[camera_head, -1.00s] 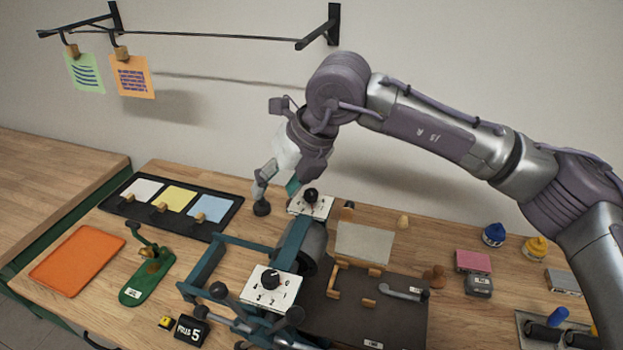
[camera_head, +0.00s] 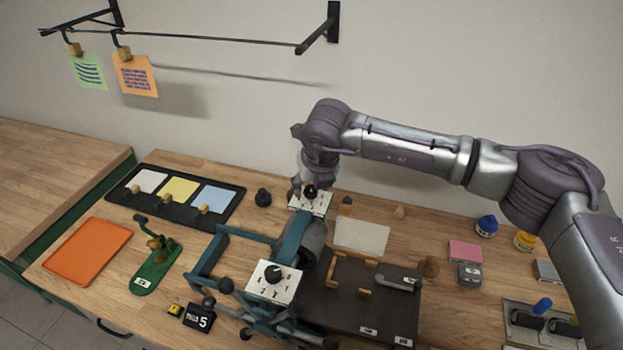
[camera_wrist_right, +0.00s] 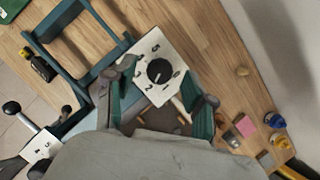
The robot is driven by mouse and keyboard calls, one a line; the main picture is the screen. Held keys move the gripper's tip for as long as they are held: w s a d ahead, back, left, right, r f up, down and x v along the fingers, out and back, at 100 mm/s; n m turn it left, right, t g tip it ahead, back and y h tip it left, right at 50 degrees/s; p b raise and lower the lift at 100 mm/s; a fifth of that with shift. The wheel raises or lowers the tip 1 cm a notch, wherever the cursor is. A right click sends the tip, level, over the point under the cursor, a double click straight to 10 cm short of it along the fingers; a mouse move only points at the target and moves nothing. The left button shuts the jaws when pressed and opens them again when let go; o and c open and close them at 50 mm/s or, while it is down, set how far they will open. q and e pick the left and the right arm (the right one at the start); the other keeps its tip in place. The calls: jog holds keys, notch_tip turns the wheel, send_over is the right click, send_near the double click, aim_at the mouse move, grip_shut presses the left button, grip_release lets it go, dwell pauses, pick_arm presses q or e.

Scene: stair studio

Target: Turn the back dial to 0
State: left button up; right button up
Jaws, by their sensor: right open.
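The back dial (camera_head: 310,191) is a black knob on a white numbered plate (camera_head: 297,206) at the back of the teal press. In the right wrist view the dial (camera_wrist_right: 160,71) sits on its plate with its white mark pointing down-left, apparently near the 2. My right gripper (camera_head: 311,183) is just above and behind the dial, its fingertips partly hidden. In the right wrist view its fingers (camera_wrist_right: 164,103) are spread, with the dial ahead of the gap; I cannot tell whether they touch it. My left gripper is out of view.
A second, front dial (camera_head: 274,275) sits on a similar plate nearer me. The press's teal frame (camera_head: 205,262) and crank knobs surround it. A black tray (camera_head: 237,207) with coloured paper stands left, a dark board (camera_head: 345,315) right, and ink bottles (camera_head: 487,226) farther right.

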jog(key=shift+w+f, duration=0.25)
jog(key=shift+f, duration=0.4)
